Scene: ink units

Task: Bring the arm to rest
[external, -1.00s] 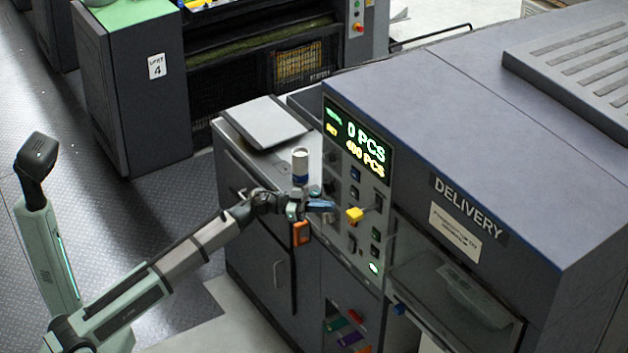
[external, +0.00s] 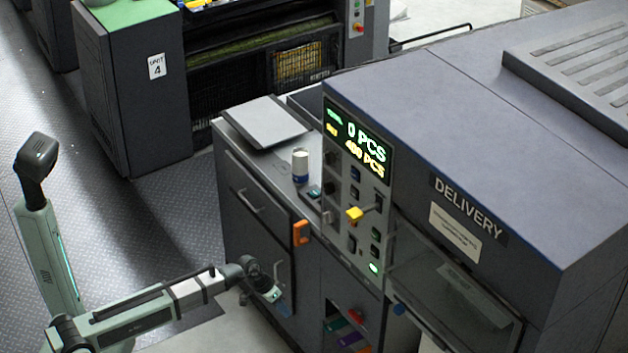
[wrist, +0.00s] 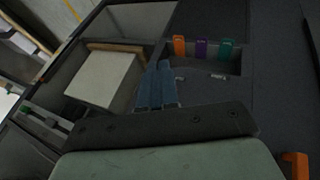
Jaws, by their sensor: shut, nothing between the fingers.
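My arm reaches in from the lower left of the external view. My gripper (external: 280,300) hangs low in front of the grey cabinet's door (external: 262,262), below the orange block on the cabinet edge. In the wrist view the blue fingers (wrist: 158,88) lie side by side, shut, with nothing held. I cannot tell from the views how far the fingertips are from the cabinet front.
A white and blue canister (external: 300,166) stands on the cabinet top. Orange, purple and green items (wrist: 201,48) sit in a recess. Floor (external: 165,235) is clear to the left.

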